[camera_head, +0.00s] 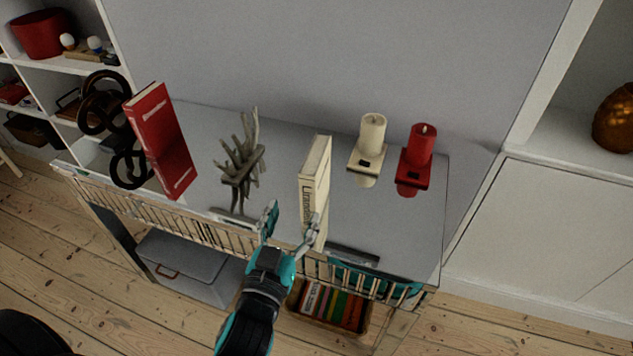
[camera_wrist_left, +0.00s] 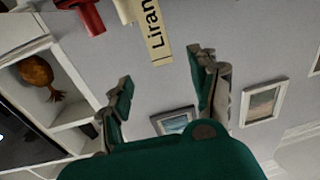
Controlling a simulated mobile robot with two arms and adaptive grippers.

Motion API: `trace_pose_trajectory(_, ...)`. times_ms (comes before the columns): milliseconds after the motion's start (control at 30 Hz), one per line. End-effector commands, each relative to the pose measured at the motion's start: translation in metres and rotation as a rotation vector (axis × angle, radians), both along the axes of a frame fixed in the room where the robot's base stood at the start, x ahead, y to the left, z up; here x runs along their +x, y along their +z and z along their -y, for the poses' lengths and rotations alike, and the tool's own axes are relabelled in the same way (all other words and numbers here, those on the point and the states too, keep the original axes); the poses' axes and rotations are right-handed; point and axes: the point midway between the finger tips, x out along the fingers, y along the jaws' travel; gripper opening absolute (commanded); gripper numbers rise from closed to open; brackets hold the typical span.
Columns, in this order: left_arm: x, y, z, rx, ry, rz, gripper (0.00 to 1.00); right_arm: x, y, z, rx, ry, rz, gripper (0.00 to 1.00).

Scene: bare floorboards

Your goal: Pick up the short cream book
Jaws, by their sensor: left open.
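The cream book (camera_head: 314,180) stands upright on the grey-topped cabinet (camera_head: 395,225), its lettered spine facing me. Its lettered end also shows in the left wrist view (camera_wrist_left: 155,38), past the fingertips. My left gripper (camera_head: 291,226) is open in front of the book. One finger is left of the book and the other overlaps its lower spine in the head view; I cannot tell whether it touches. In the left wrist view the two fingers of the left gripper (camera_wrist_left: 160,88) are spread with nothing between them. My right gripper is not in view.
A branching grey sculpture (camera_head: 240,165) stands left of the book, and a red book (camera_head: 162,140) stands farther left. A cream candle (camera_head: 372,135) and a red candle (camera_head: 420,146) on holders stand to the right. A slatted rail (camera_head: 190,228) runs along the front edge.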

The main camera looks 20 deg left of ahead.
Motion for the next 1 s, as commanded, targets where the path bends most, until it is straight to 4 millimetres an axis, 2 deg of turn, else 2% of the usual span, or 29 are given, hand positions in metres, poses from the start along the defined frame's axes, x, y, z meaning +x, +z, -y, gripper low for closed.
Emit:
trace_pose_trajectory(200,0.045,0.006,-0.002,0.002,0.0,0.007,0.62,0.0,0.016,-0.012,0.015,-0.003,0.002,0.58)
trace_pose_trajectory(400,0.088,0.004,-0.003,0.003,-0.001,0.003,0.62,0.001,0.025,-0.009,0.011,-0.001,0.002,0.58)
trace_pose_trajectory(533,0.106,0.002,-0.004,0.001,-0.001,0.002,0.62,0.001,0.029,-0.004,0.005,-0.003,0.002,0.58)
trace_pose_trajectory(767,0.122,0.002,-0.005,0.0,-0.001,0.002,0.62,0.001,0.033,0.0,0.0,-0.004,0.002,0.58)
trace_pose_trajectory(1000,0.157,0.0,-0.006,0.001,0.0,0.002,0.62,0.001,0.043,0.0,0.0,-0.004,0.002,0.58)
